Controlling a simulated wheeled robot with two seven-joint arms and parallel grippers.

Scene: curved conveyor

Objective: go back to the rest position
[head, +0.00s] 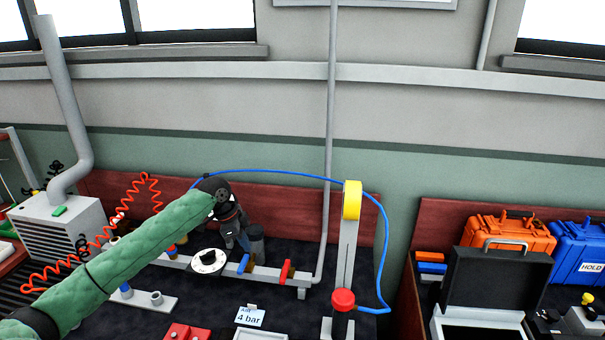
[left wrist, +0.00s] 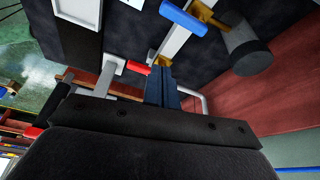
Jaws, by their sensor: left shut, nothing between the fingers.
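My left arm, in a green sleeve, reaches in from the lower left in the head view. Its left gripper (head: 234,238) points down behind the pipe rail, near the blue valve handle (head: 243,264) and the dark cylinder (head: 256,240). In the left wrist view the fingers (left wrist: 160,85) are together with nothing between them. The red valve handle (left wrist: 138,68) shows just left of the fingertips there, and the blue handle (left wrist: 183,18) lies above; contact cannot be told. My right gripper is not in view.
A white dial (head: 208,262), a "4 bar" card (head: 250,316) and a post with a yellow top (head: 352,200) stand on the dark bench. A blue hose (head: 290,174) arches above. An orange coiled hose (head: 100,232) is at left. An open black case (head: 495,285) is at right.

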